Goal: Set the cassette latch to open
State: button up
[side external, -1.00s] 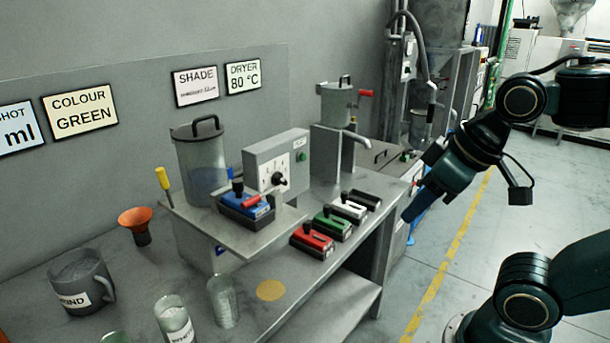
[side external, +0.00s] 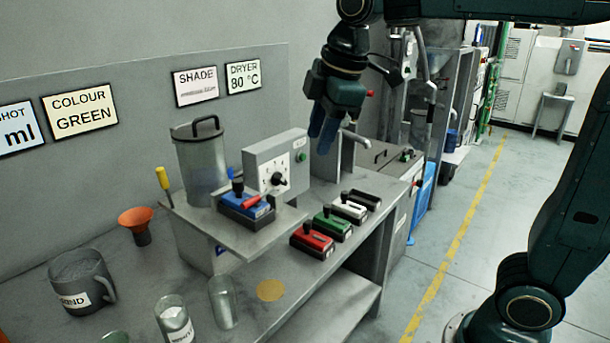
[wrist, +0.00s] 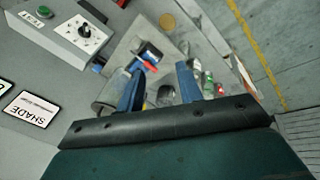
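The blue cassette (side external: 245,204) sits in a dark holder on the raised grey shelf, in front of the grey dial box. My gripper (side external: 323,142) points down, well above the bench and to the right of the cassette, touching nothing. In the wrist view my gripper (wrist: 160,72) has its blue fingers apart with nothing held.
The dial box (side external: 277,165) stands behind the cassette, with a lidded metal canister (side external: 200,165) to its left. Red (side external: 311,240), green (side external: 332,224) and white (side external: 349,209) cassettes and a black one line the bench's right edge. A yellow-handled tool (side external: 163,179) stands at the shelf's left.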

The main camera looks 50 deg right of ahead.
aim_at(252, 199)
jog(key=w+a+f+n+g, duration=0.1)
jog(key=w+a+n, duration=0.2)
jog(key=w+n, duration=0.3)
jog(key=w, duration=0.5)
jog(key=shift+w+a+f+n, duration=0.2)
jog(key=shift+a+n, duration=0.1)
jog(key=shift+n, duration=0.1)
jog(key=shift+f, duration=0.15)
jog(key=x, duration=1.3)
jog(key=shift+s+f, duration=0.15)
jog(key=shift+f, duration=0.1)
grip_shut()
